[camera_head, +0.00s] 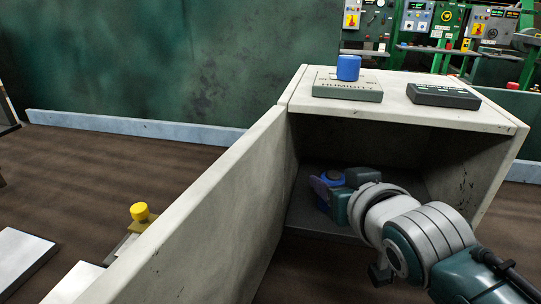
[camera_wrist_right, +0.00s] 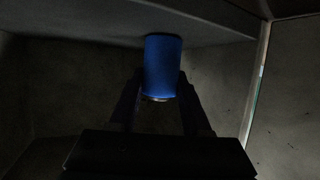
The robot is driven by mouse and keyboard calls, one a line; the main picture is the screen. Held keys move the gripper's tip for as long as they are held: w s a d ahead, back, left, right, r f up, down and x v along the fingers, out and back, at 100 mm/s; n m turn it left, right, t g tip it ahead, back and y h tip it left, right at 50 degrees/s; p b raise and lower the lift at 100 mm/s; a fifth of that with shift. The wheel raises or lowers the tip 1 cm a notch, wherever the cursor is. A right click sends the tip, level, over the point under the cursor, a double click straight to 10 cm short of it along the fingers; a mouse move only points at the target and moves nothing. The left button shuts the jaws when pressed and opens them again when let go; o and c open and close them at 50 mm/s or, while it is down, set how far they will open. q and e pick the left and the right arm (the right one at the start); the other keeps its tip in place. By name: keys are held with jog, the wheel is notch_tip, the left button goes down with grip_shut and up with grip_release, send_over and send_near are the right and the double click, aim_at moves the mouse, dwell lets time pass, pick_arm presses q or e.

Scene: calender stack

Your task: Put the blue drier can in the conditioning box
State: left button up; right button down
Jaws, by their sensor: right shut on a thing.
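The blue drier can (camera_wrist_right: 162,68) is between the fingers of my right gripper (camera_wrist_right: 160,95), which is shut on it. In the head view the can (camera_head: 331,176) shows only in part, inside the open box, and my right gripper (camera_head: 330,188) reaches in through the front opening. The conditioning box (camera_head: 405,88) is pale, with its door (camera_head: 205,205) swung open to the left. Whether the can touches the box's floor or wall is hard to tell in the dark interior. My left gripper is not in view.
On the box's top are a grey-green block marked HUMIDITY (camera_head: 347,91) with a blue knob (camera_head: 348,67), and a dark panel (camera_head: 443,96). A yellow knob (camera_head: 139,211) on a pale fixture stands left of the door. Machines with panels line the back right.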

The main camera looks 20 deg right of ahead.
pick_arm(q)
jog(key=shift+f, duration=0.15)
pick_arm(e)
jog(key=shift+f, duration=0.2)
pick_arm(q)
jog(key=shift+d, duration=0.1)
pick_arm(e)
jog(key=shift+c, duration=1.8)
grip_release()
jog(key=shift+r, duration=0.1)
